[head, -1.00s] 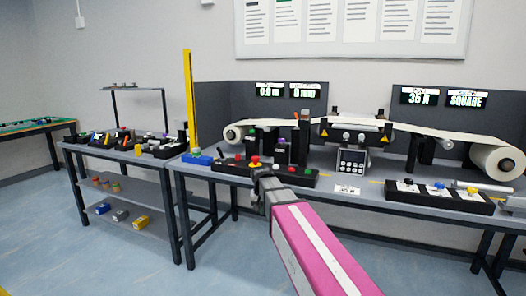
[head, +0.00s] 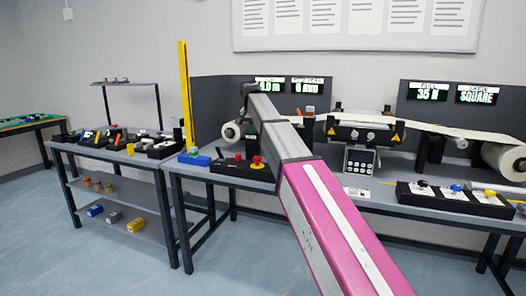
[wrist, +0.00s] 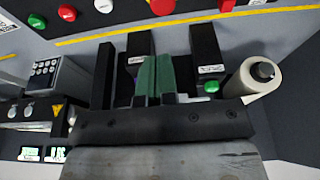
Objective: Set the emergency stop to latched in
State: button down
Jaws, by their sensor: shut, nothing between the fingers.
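The emergency stop, a red mushroom button on a yellow collar (head: 257,161), sits on the black control panel (head: 228,168) at the front left of the conveyor bench. Whether it is latched in or out cannot be told at this size. In the wrist view a large red button (wrist: 162,6) is cut by the top edge and looks like it. My gripper (wrist: 156,62) shows in the wrist view with its green fingers together and empty, apart from the buttons. In the head view my arm hides the gripper and the panel's right part.
A keypad box (head: 360,161) stands under the conveyor's middle. A second black panel with several knobs (head: 455,196) lies at the right. A yellow post (head: 186,95) and a blue block (head: 193,158) stand left of the panel. In the wrist view a white roll (wrist: 250,78) is beside the fingers.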

aim_at(257, 157)
jog(key=shift+w+a+r, duration=0.1)
jog(key=shift+w+r, duration=0.1)
jog(key=shift+r, duration=0.3)
jog(key=shift+w+r, duration=0.15)
jog(key=shift+r, duration=0.3)
jog(key=shift+f, duration=0.1)
jog(key=x, duration=1.2)
jog(key=shift+s+f, duration=0.25)
jog(key=shift+f, duration=0.7)
jog(key=shift+f, duration=0.1)
